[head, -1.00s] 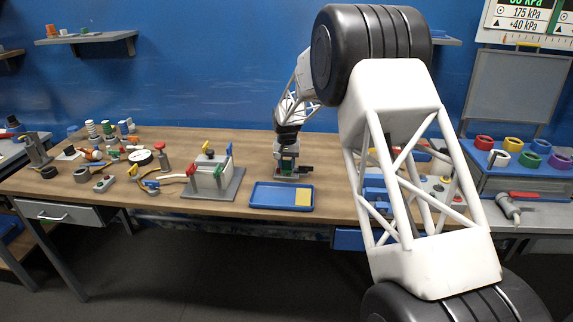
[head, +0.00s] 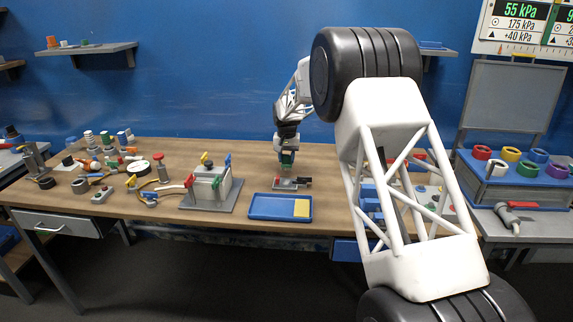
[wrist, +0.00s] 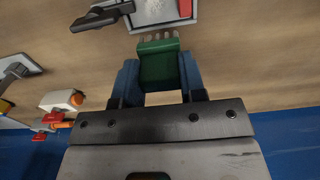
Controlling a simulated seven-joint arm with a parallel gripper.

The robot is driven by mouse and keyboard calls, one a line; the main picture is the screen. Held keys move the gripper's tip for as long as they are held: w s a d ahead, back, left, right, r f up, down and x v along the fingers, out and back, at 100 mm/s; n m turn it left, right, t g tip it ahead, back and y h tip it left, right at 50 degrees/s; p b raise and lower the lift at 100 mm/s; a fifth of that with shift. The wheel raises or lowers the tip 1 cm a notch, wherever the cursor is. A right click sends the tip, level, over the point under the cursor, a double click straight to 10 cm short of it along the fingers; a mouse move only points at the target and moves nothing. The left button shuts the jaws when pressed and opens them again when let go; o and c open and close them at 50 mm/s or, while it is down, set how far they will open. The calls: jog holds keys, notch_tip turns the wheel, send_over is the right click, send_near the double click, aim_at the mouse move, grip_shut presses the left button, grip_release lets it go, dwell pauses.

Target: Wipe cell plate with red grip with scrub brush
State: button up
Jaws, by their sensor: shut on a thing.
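My gripper (wrist: 160,82) is shut on the green scrub brush (wrist: 158,66), held between its blue fingers. The brush's pale bristles point away from the gripper. In the head view the brush (head: 287,158) hangs upright just above a small grey fixture. The cell plate with red grip (wrist: 155,10) is light grey, lies flat and is cut off by the top edge of the wrist view. Its red grip (wrist: 186,8) is at its right side. A dark handle (wrist: 97,17) is to its left. The bristles look apart from the plate, but the gap is hard to judge.
A blue tray (head: 262,211) with a yellow pad (head: 302,208) lies in front of the fixture. A grey cell box (head: 208,190) with coloured clips stands to the left, with several small parts beyond it. Bare tabletop (head: 245,157) lies behind the tray.

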aim_at(287, 156)
jog(key=shift+r, duration=1.95)
jog(key=shift+s+f, duration=0.1)
jog(key=shift+f, duration=0.05)
jog(key=shift+f, duration=0.1)
